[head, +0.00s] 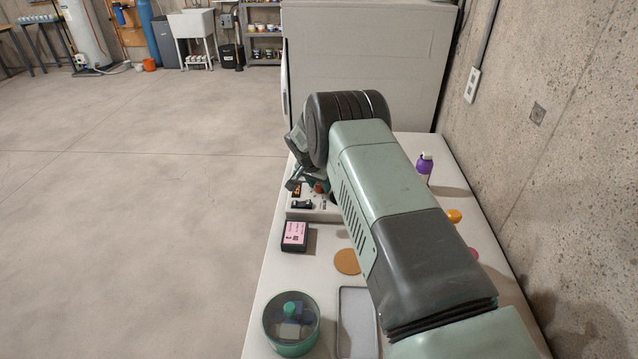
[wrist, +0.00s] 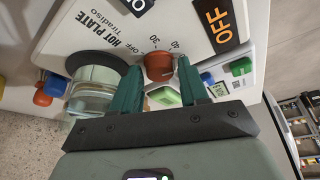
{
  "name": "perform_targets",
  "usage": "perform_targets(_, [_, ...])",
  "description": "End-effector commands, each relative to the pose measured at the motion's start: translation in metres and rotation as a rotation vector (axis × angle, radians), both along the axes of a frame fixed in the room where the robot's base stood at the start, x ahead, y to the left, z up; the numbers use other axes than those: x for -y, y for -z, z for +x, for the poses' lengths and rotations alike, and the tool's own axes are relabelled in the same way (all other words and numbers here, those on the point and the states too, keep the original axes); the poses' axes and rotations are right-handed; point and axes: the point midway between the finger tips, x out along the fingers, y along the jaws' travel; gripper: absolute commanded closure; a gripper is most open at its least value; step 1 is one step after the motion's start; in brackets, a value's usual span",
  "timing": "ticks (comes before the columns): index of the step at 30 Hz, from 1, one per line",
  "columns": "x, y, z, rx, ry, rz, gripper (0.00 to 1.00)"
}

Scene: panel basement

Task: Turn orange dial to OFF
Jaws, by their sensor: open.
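The orange dial (wrist: 158,69) sits on the white hot plate panel (wrist: 185,35), with printed OFF, 30 and 40 marks around it. Its pointer is too small to make out. In the wrist view my gripper (wrist: 160,63) is open, its two teal fingers on either side of the dial. Whether they touch it I cannot tell. A black label with orange OFF letters (wrist: 215,19) is to the dial's right. In the head view the hot plate unit (head: 301,214) stands at the table's left edge, and my arm hides much of it and of the dial.
A black box with a pink label (head: 295,234), a cork disc (head: 347,262), a round tub (head: 291,343) and a grey tray (head: 342,325) lie nearer on the table. A purple bottle (head: 424,167) stands right of my arm. A concrete wall (head: 560,150) bounds the right side.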

Motion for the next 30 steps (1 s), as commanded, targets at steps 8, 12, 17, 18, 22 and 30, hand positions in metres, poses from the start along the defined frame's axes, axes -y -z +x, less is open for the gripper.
perform_targets(8, [-0.0001, -0.0001, 0.0001, 0.0, 0.0, 0.0, 0.67])
perform_targets(12, [-0.0001, -0.0002, 0.0, 0.0, 0.0, 0.0, 0.88])
perform_targets(17, [0.0003, -0.0002, -0.0002, -0.001, -0.012, 0.0, 0.97])
perform_targets(18, [0.0007, -0.0001, -0.0004, -0.002, -0.028, 0.0, 0.97])
perform_targets(22, [0.0019, -0.0006, -0.0007, -0.002, -0.14, 0.002, 0.97])
perform_targets(30, [0.0033, -0.0001, -0.001, -0.002, -0.376, 0.002, 0.97])
